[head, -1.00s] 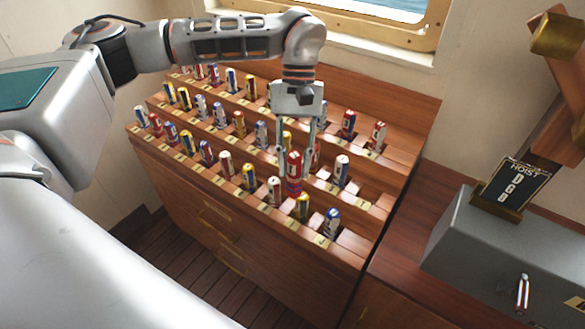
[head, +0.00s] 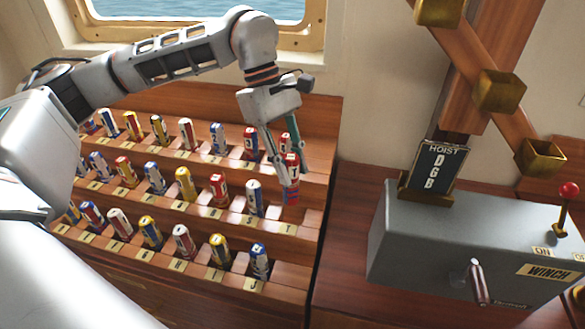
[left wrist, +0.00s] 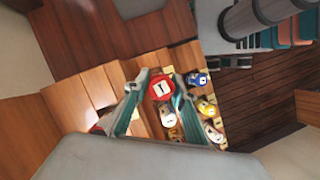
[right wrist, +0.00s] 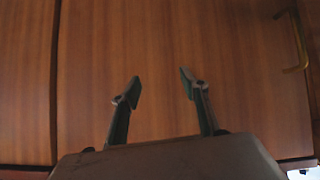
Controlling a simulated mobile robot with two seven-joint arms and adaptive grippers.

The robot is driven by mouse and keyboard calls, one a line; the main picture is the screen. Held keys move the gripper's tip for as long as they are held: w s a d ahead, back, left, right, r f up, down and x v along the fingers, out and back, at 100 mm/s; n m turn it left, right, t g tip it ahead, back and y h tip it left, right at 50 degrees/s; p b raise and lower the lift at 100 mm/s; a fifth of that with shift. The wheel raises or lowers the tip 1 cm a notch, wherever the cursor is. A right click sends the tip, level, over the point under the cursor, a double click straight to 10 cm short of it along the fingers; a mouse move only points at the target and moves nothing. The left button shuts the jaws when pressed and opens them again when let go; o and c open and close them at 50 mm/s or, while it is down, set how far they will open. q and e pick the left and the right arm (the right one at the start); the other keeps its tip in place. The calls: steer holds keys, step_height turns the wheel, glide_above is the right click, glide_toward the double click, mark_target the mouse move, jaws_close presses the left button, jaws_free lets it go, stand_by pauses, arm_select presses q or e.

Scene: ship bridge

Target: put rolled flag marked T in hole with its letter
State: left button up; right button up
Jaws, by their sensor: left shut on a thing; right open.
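My left gripper (head: 284,158) is shut on a rolled flag (head: 291,190), red with white and blue parts. In the left wrist view the red-rimmed white top of this flag (left wrist: 161,88) shows a letter that looks like T, between the two fingers. The flag hangs roughly upright over the right end of the middle step of the wooden rack (head: 318,150). The label just in front of it (head: 284,229) appears to read T. I cannot tell if its lower end is inside the hole. My right gripper (right wrist: 158,90) is open and empty in front of a wooden panel.
Several other rolled flags stand in rows in the rack, one close to the left (head: 254,198) of the held flag. A grey winch box (head: 420,240) with a HOIST board (head: 438,172) stands on the wooden counter (head: 345,235) at right. Brass holders (head: 499,91) are above it.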

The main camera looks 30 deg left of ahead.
mark_target(292, 197)
arm_select(q)
steer(key=shift+w+d+f, duration=0.1)
steer(key=shift+w, duration=0.1)
steer(key=shift+f+b, duration=1)
steer(key=shift+f, duration=0.5)
steer(key=shift+f+b, duration=0.6)
steer(key=shift+f, duration=0.7)
step_height(292, 197, down, 2)
steer(key=shift+b, duration=0.55)
steer(key=shift+f+b, duration=0.3)
steer(key=shift+f, duration=0.55)
arm_select(e)
steer(key=shift+w+d+f, duration=0.1)
steer(key=shift+d+f, duration=0.15)
steer(key=shift+f, duration=0.4)
steer(key=shift+d+f, duration=0.25)
steer(key=shift+f, duration=0.4)
steer(key=shift+w+d+f, duration=0.1)
steer(key=shift+d+f, duration=0.15)
steer(key=shift+f, duration=0.4)
arm_select(q)
steer(key=o, duration=1.2)
